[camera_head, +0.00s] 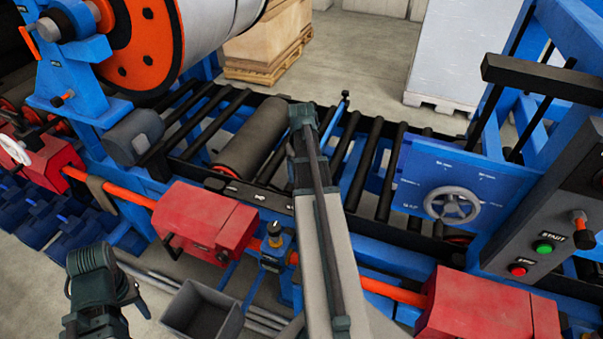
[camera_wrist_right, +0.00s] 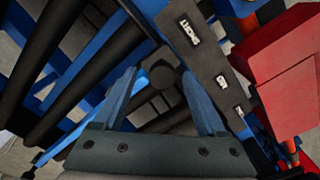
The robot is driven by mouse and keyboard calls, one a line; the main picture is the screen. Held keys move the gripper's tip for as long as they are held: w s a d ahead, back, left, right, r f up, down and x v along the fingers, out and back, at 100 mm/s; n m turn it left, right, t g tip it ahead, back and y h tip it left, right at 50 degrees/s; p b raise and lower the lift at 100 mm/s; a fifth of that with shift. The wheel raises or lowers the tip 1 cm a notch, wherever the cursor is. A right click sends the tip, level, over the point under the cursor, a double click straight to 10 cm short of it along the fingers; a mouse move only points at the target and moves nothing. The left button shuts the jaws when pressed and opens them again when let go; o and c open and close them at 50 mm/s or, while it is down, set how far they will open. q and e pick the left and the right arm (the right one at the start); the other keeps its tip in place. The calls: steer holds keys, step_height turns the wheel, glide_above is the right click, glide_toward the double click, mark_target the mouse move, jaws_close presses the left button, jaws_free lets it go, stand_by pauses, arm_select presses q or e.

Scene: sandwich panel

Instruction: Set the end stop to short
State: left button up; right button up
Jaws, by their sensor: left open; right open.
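A dark rail carries white labels; the SHORT label (camera_wrist_right: 187,27) shows in the right wrist view, with more labels (camera_wrist_right: 220,82) further along. A dark, many-sided knob (camera_wrist_right: 162,76) sits beside the rail and looks like the end stop's handle. My right gripper (camera_wrist_right: 158,72) is open, its two blue fingers on either side of the knob in that view; I cannot tell whether they touch it. In the head view my right arm hides its fingers and the knob. My left gripper (camera_head: 98,268) is open and empty at the lower left, away from the rail.
Black rollers (camera_head: 375,165) run behind the rail. A red block (camera_head: 205,222) on an orange bar and another red block (camera_head: 485,308) stand in front. A handwheel (camera_head: 452,205) and a button panel (camera_head: 545,235) are at the right. A grey bin (camera_head: 200,313) is below.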

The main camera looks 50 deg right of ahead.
arm_select(q)
step_height(320, 180, up, 13)
steer(key=p, duration=1.2)
steer(key=shift+f, duration=0.15)
arm_select(e)
step_height(320, 180, up, 13)
steer(key=shift+f, duration=0.15)
steer(key=w+a+f+n+b, duration=0.2)
steer(key=a+f+b, duration=0.1)
steer(key=a, duration=1)
steer(key=w+a+f+n+b, duration=0.2)
steer(key=a+f+b, duration=0.2)
steer(key=a, duration=0.9)
arm_select(q)
step_height(320, 180, down, 12)
steer(key=b, duration=0.5)
steer(key=shift+f, duration=0.15)
arm_select(e)
steer(key=s+a+f+n, duration=0.2)
steer(key=s+a, duration=0.2)
steer(key=a, duration=0.6)
steer(key=s+a+f+n+h, duration=0.1)
steer(key=s+a+f+n, duration=0.1)
steer(key=a, duration=0.8)
steer(key=shift+s+a+f, duration=0.4)
steer(key=shift+s+f, duration=0.2)
steer(key=shift+s, duration=0.3)
